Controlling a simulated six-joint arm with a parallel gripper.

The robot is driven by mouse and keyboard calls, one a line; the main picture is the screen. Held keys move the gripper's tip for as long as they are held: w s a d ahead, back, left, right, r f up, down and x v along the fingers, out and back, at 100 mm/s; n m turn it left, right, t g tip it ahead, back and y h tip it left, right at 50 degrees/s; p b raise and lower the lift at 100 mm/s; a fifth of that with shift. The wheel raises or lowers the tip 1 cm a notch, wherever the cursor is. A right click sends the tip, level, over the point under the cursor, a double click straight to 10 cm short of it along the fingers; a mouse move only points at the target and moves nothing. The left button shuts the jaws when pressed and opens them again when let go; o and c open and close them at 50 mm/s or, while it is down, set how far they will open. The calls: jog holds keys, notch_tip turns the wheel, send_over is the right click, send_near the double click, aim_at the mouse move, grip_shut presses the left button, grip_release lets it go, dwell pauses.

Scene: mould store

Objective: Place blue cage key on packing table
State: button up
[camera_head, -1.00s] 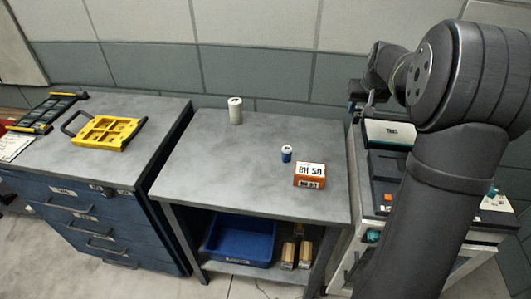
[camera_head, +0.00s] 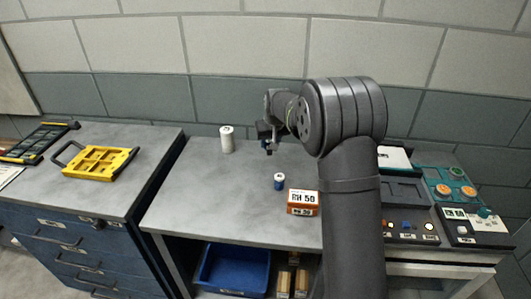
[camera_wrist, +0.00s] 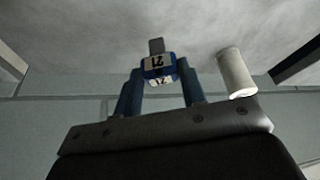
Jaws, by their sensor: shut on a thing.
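The blue cage key, a blue piece with a pale "21" tag (camera_wrist: 158,64), is between the two fingers of my gripper in the wrist view. My gripper (camera_head: 267,147) is shut on it and shows over the rear of the grey packing table (camera_head: 195,210), beside my arm. My fingers also show in the wrist view (camera_wrist: 160,78). In the head view the key is too small to make out clearly. The tabletop fills the upper wrist view; I cannot tell the exact height of the key above it.
A white cylinder (camera_head: 227,139) stands at the table's back left, also in the wrist view (camera_wrist: 237,73). A small blue can (camera_head: 279,181) and an orange box (camera_head: 303,202) stand near my arm. The table's left front is clear. A bench with devices (camera_head: 450,200) is at right.

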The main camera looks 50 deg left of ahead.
aim_at(267, 147)
jog(key=shift+s+a+f, duration=0.4)
jog(key=shift+a+f, duration=0.05)
jog(key=shift+a, duration=0.2)
jog(key=shift+f, duration=1.95)
jog(key=shift+f, duration=0.1)
jog(key=o, duration=1)
jog(key=shift+f, duration=0.1)
jog(key=v, duration=1.2)
jog(key=shift+d, duration=0.1)
